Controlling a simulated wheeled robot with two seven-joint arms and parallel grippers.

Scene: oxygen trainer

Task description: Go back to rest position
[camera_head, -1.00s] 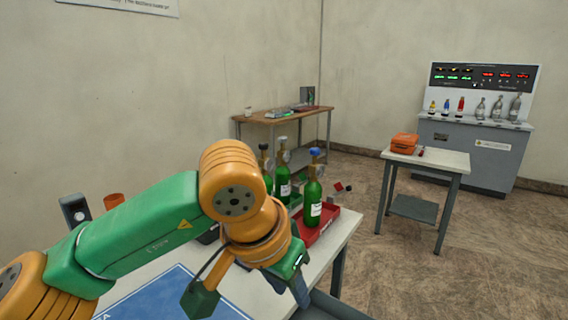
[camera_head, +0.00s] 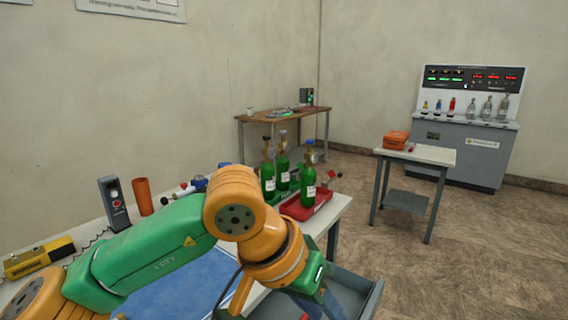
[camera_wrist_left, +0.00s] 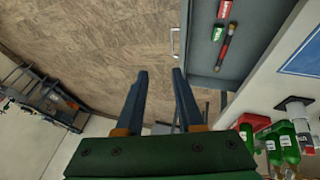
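My left arm crosses the head view from the left, over the front table. My left gripper (camera_head: 314,298) hangs by the table's right front edge, above the open drawer. In the left wrist view my left gripper (camera_wrist_left: 158,72) has its two dark fingers spread apart, with only floor visible between them. It holds nothing. The open grey drawer (camera_wrist_left: 258,22) is beside the fingers in that view. It holds a small green item (camera_wrist_left: 218,33), a red one (camera_wrist_left: 225,8) and a red-and-black stick (camera_wrist_left: 225,48). My right gripper is not in view.
Green bottles (camera_head: 308,187) stand by a red tray (camera_head: 322,200) at the table's far end. A dark handheld device (camera_head: 115,203), an orange cup (camera_head: 143,196) and a yellow device (camera_head: 40,257) are at left. A side table (camera_head: 437,154) carries an orange case (camera_head: 396,139).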

